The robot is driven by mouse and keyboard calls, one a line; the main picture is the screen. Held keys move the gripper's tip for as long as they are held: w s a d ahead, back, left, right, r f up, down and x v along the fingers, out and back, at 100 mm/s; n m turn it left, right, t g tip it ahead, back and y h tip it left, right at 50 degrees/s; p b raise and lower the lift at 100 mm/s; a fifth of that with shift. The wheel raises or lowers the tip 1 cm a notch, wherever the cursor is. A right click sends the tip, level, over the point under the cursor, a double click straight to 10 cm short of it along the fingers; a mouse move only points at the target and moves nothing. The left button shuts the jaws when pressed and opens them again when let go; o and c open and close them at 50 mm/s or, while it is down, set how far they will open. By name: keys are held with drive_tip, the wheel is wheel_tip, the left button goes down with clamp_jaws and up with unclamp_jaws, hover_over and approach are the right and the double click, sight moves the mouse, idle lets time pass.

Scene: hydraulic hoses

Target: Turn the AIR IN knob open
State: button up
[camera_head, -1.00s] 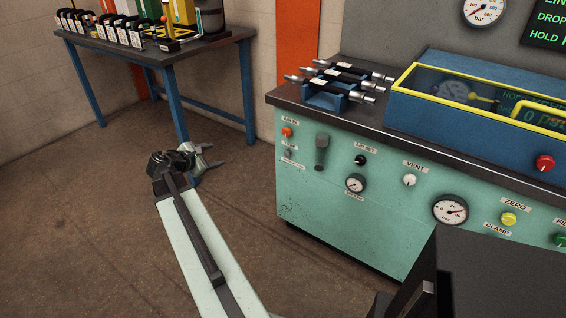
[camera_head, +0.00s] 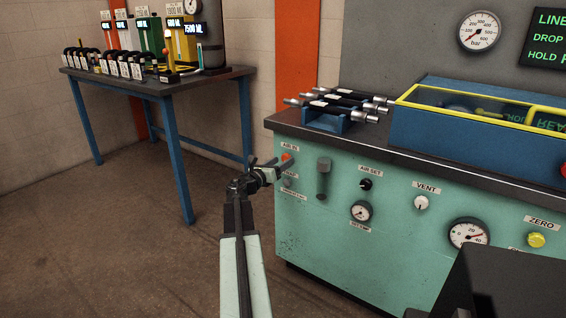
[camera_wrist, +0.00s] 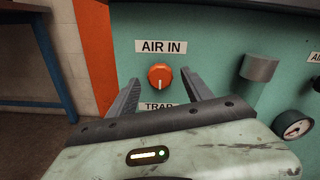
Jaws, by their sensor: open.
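The AIR IN knob (camera_wrist: 160,77) is a round orange knob with a pale pointer line, on the green panel under the AIR IN label (camera_wrist: 161,46). In the wrist view the pointer line stands about upright. My gripper (camera_wrist: 160,92) is open, with one finger on each side of the knob in that view. I cannot tell whether the fingers touch the panel. In the head view my gripper (camera_head: 276,165) is at the panel's left end, by the orange knob (camera_head: 286,156), and partly covers that area.
A grey cylindrical fitting (camera_wrist: 259,66) sticks out right of the knob, with a gauge (camera_wrist: 293,124) below it. The TRAP label (camera_wrist: 159,107) is under the knob. A blue-legged table (camera_head: 150,88) stands left; floor between is clear.

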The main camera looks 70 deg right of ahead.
drive_tip(key=shift+x, duration=1.05)
clamp_jaws()
drive_tip(key=m, duration=0.4)
drive_tip(key=shift+m, duration=0.4)
drive_tip(key=m, duration=0.4)
drive_tip(key=shift+m, duration=0.3)
drive_tip(key=m, duration=0.4)
drive_tip(key=shift+m, duration=2.1)
drive_tip(key=shift+w, duration=0.1)
